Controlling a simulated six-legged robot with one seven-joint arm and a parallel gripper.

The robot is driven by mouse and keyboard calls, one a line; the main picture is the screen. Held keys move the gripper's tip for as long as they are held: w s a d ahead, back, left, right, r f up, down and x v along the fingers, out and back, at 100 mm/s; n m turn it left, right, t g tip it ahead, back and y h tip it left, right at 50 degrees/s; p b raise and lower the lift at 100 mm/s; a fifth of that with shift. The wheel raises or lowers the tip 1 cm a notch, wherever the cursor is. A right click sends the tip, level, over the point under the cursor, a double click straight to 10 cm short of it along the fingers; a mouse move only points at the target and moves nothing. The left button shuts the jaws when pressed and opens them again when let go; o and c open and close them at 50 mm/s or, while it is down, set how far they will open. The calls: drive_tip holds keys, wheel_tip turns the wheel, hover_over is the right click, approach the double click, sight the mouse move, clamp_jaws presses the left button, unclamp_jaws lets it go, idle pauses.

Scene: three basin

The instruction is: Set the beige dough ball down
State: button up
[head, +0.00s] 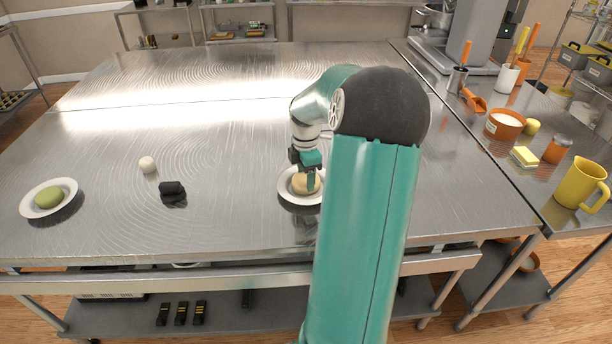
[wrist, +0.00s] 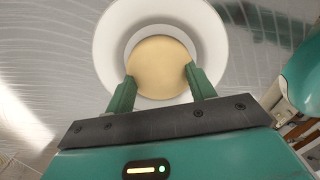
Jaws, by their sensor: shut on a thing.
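The beige dough ball (wrist: 160,68) is between the two green fingers of my gripper (wrist: 160,88), which is shut on it. In the wrist view a white plate (wrist: 110,45) lies directly beneath the ball, which sits within its rim. In the head view the ball (head: 304,185) shows at the plate (head: 287,193), under my gripper (head: 307,176). My arm hides the plate's right part. I cannot tell whether the ball touches the plate.
A small white ball (head: 147,165) and a black object (head: 172,189) lie on the metal table between. A side counter at right holds a yellow jug (head: 578,186) and orange bowl (head: 494,131).

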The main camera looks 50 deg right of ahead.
drive_tip(key=shift+f, duration=0.25)
drive_tip(key=o, duration=1.1)
drive_tip(key=shift+c, duration=0.2)
wheel_tip(320, 180, up, 12)
drive_tip(key=shift+r, duration=0.15)
drive_tip(key=w+a+r+m+t+h, duration=0.1)
drive_tip(key=a+r+m, duration=0.15)
drive_tip(key=a, duration=0.95)
drive_tip(key=w+a+r+m+t+h, duration=0.1)
drive_tip(key=w+a+r+m, duration=0.15)
drive_tip(key=a, duration=0.85)
drive_tip(key=s+a+m+t+y, duration=0.1)
drive_tip(key=s+a+m, duration=0.2)
drive_tip(key=a, duration=0.6)
drive_tip(key=s+a+f+m+t+y, duration=0.1)
drive_tip(key=s+a+m+t, duration=0.1)
drive_tip(key=s+a, duration=0.6)
drive_tip(key=shift+s+a+m+t, duration=0.15)
drive_tip(key=shift+a+m+t, duration=0.15)
drive_tip(key=shift+a+m, duration=0.4)
drive_tip(key=shift+f, duration=0.1)
